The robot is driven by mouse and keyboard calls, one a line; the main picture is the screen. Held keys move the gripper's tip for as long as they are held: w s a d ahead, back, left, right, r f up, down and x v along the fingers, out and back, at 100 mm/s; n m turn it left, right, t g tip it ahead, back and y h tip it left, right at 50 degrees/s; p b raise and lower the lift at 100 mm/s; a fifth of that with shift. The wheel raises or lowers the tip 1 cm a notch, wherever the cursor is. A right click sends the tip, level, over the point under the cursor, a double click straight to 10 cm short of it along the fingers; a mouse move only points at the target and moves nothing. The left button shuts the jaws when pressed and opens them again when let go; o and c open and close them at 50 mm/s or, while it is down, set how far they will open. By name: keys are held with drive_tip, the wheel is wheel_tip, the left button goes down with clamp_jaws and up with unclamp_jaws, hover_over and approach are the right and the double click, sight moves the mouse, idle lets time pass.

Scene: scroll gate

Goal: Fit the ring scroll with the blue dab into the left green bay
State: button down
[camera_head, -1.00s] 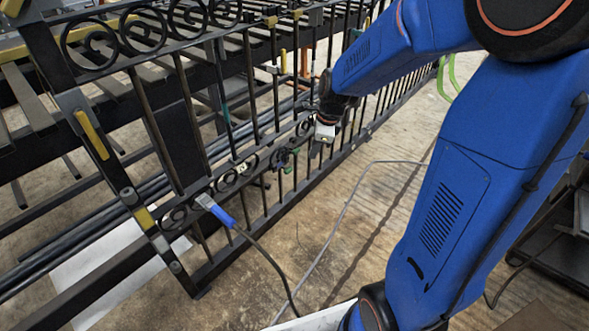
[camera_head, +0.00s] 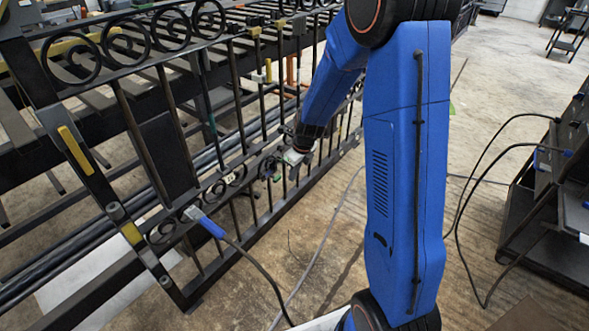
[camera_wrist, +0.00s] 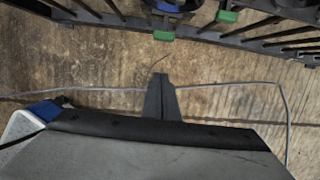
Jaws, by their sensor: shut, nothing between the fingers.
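My gripper (camera_head: 293,158) is at the lower rail of the dark gate, partly hidden by its own wrist. In the wrist view its dark fingers (camera_wrist: 160,98) are together, with nothing between them, over the bare floor. Two green blocks, a left one (camera_wrist: 164,36) and a right one (camera_wrist: 228,16), show on the gate's rail beyond the fingertips. A dark rounded part (camera_wrist: 172,6) with a bluish patch lies between and above them, cut by the picture's top edge. I cannot tell whether it is the ring scroll with the blue dab.
The gate (camera_head: 190,290) leans across the left, with several ring scrolls along its top. A blue-handled clamp (camera_head: 207,222) with a cable sits on its near lower corner. A thin grey cable (camera_head: 318,252) crosses the floor. A dark cart (camera_head: 545,215) stands at right.

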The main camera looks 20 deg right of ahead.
sight(276, 177)
drive_tip(key=w+a+f, duration=0.2)
drive_tip(key=w+f, duration=0.2)
drive_tip(key=shift+w+a+f, duration=0.15)
drive_tip(key=shift+a, duration=0.2)
idle(0.3)
drive_tip(key=shift+w+a, duration=0.45)
drive_tip(key=shift+w, duration=0.25)
drive_tip(key=shift+w+a, duration=0.4)
drive_tip(key=shift+w, duration=0.25)
